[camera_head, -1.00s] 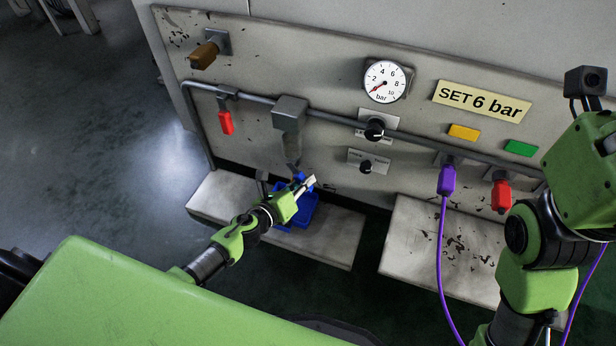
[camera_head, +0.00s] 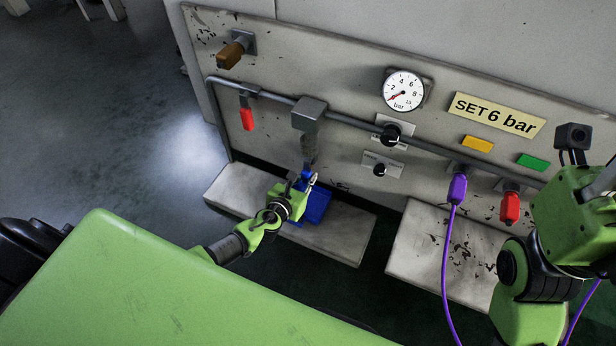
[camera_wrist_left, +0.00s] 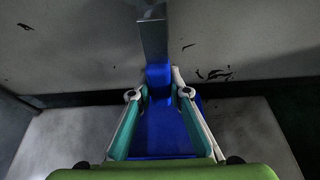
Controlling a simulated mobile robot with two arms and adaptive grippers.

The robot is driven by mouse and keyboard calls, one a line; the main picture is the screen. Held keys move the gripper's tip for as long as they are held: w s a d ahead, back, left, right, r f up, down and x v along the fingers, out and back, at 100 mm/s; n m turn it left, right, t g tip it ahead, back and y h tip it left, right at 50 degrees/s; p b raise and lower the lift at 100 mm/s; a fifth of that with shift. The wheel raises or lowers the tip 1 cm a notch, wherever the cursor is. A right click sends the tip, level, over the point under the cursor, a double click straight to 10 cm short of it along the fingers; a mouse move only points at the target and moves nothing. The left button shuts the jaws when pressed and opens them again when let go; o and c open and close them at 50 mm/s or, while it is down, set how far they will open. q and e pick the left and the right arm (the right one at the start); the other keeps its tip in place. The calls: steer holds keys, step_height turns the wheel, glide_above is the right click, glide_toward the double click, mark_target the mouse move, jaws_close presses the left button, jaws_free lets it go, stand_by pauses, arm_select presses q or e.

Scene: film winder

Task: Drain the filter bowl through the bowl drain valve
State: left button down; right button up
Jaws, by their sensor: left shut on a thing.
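The filter bowl (camera_head: 308,149) hangs below a grey block (camera_head: 309,115) on the pipe; it also shows in the left wrist view (camera_wrist_left: 153,38). The bowl drain valve is a blue knob (camera_wrist_left: 159,75) at the bowl's lower end. My left gripper (camera_head: 308,181) is at this knob. In the left wrist view its two fingers (camera_wrist_left: 159,90) are on either side of the knob, shut on it. A blue tray (camera_head: 318,207) lies on the ledge below, partly hidden by the gripper. My right arm is at the right edge; its fingers do not show clearly.
A gauge (camera_head: 403,91) reads low beside a "SET 6 bar" sign (camera_head: 497,113). Black knobs (camera_head: 390,135), red handles (camera_head: 247,119) and a purple plug with hose (camera_head: 457,189) are on the panel. Two pale ledges (camera_head: 240,189) stand below, with a dark gap between them.

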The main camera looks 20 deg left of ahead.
arm_select(q)
steer(key=shift+a, duration=0.1)
steer(key=c, duration=1.9)
jaws_free()
steer(key=v, duration=1.2)
